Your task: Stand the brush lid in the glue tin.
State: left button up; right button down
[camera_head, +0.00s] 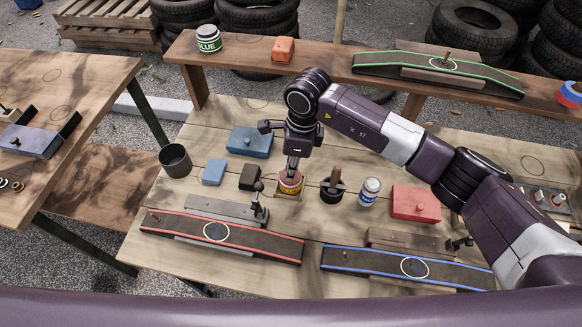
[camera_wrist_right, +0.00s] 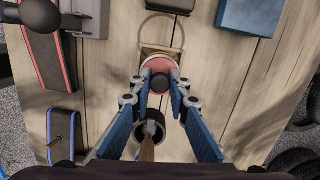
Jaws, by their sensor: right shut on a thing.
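A small tin with a red and yellow band (camera_head: 290,184) stands on a square wooden piece on the table. My right gripper (camera_head: 292,170) points down at its top. In the right wrist view, the fingertips (camera_wrist_right: 160,80) close around a black knob in the middle of a red round top (camera_wrist_right: 160,65), with a yellow rim behind it. I take this for the brush lid; whether it sits on the tin or just above it I cannot tell, and any brush below is hidden. A jar marked GLUE (camera_head: 208,42) stands on the back shelf. My left gripper is out of view.
A black pot with a brown handle (camera_head: 332,190) and a white-blue jar (camera_head: 369,190) stand close right of the tin. A dark block (camera_head: 250,178) is close left. Red-edged (camera_head: 180,228) and blue-edged (camera_head: 370,262) ramps lie in front. A grey cup (camera_head: 175,161) stands left.

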jog(key=c, duration=1.7)
grip_release()
jog(key=shift+c, duration=0.2)
jog(key=shift+o, duration=0.4)
jog(key=o, duration=0.4)
jog(key=shift+r, duration=0.15)
jog(key=shift+r+p, duration=1.55)
jog(key=shift+r, duration=1.85)
